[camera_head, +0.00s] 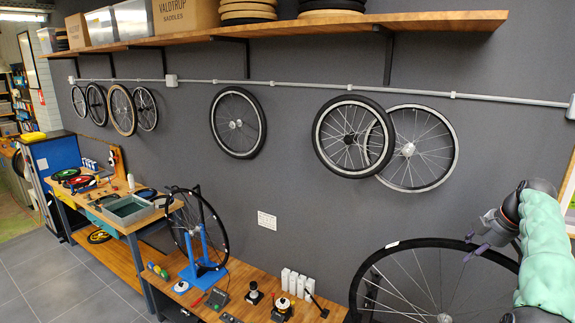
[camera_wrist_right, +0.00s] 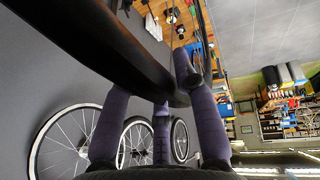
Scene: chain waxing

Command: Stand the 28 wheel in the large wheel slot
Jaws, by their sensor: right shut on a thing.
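A large spoked wheel with a black tyre (camera_head: 430,242) fills the lower right of the head view, its lower part cut off by the frame. I cannot read a size on it. My right gripper (camera_head: 476,243) is shut on the tyre at the wheel's upper right. In the right wrist view, the black tyre (camera_wrist_right: 95,35) runs from the upper left into the purple fingers of this gripper (camera_wrist_right: 178,88). I cannot pick out the large wheel slot in either view. My left gripper is not in view.
A low wooden bench (camera_head: 240,285) holds a blue truing stand (camera_head: 205,258) with a wheel, plus bottles and small tools. A workbench (camera_head: 115,225) stands at left. Several wheels, including a black-tyred one (camera_head: 238,122), hang on the grey wall under a wooden shelf (camera_head: 330,24).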

